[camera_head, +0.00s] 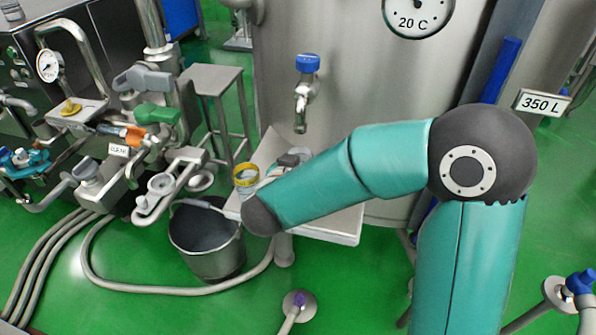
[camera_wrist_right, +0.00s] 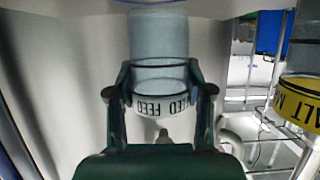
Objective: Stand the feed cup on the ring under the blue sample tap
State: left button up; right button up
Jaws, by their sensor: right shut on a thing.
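The feed cup (camera_wrist_right: 160,45) is a clear cup with a white band lettered FEED. It appears upside down in the right wrist view. My right gripper (camera_wrist_right: 160,92) is shut on it, with a dark finger on each side of the band. The blue sample tap (camera_head: 307,64) is on the tank wall in the head view, its spout pointing down above the shelf. A blue curved line (camera_wrist_right: 155,2), possibly the ring, shows at the cup's base end; contact cannot be told. In the head view my right arm hides the cup and ring. My left gripper is not in view.
A yellow-banded cup (camera_head: 246,177) stands at the left of the pale shelf (camera_head: 338,229), close to my right wrist; it also shows in the wrist view (camera_wrist_right: 300,92). A steel bucket (camera_head: 207,242) stands below, left of the shelf. Pipes and valves fill the left.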

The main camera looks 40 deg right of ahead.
jog(key=shift+w+d+f, duration=0.15)
jog(key=shift+d+f, duration=0.05)
jog(key=shift+f, duration=0.5)
jog(key=shift+f, duration=0.2)
jog(key=o, duration=1.3)
jog(key=shift+r, duration=0.15)
jog(key=shift+a+r, duration=0.1)
jog(key=shift+a, duration=0.05)
jog(key=p+v, duration=0.2)
jog(key=v, duration=1)
